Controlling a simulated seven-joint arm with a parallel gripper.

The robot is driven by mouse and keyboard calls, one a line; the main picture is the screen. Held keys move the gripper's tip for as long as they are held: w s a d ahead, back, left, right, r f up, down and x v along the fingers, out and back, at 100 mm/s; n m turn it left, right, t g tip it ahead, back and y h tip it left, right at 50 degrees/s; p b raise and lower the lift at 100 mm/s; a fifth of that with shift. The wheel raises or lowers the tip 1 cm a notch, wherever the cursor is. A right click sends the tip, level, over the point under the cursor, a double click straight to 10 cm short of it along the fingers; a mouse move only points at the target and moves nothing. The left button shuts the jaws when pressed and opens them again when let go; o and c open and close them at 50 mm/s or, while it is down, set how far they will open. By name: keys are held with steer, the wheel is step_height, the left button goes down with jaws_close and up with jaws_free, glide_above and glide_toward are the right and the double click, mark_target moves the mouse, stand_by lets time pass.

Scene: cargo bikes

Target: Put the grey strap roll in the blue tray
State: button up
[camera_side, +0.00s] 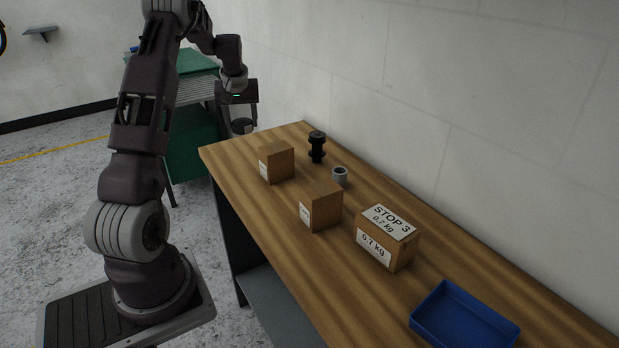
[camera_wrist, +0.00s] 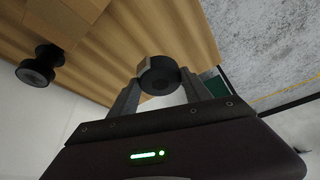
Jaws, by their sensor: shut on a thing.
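My gripper (camera_side: 243,123) is in the air past the far end of the workbench, shut on a dark round roll (camera_side: 241,127). The blue tray (camera_side: 447,332) lies at the near end of the bench and looks empty.
A black spool-shaped thing (camera_side: 317,146) stands near the wall. A green cabinet (camera_side: 193,140) is behind my gripper.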

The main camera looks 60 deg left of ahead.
steer(key=r, duration=0.6)
steer(key=shift+w+d, duration=0.25)
steer(key=shift+w, duration=0.05)
steer(key=w+d+f+m+t+h, duration=0.15)
steer(key=w+d+m, duration=0.5)
steer(key=d, duration=0.75)
steer(key=w+d+r+m+t+h, duration=0.15)
steer(key=w+d+m, duration=0.25)
steer(key=w+d, duration=0.75)
steer(key=m+g+h, duration=0.2)
steer(key=m+h, duration=0.3)
steer(key=m, duration=0.9)
glide_above(466, 333)
steer(key=a, duration=0.2)
steer(key=f, duration=1)
steer(key=s+f, duration=0.1)
steer(key=f, duration=0.4)
steer(key=shift+d+f, duration=0.15)
steer(key=shift+d, duration=0.15)
steer(key=shift+f, duration=0.1)
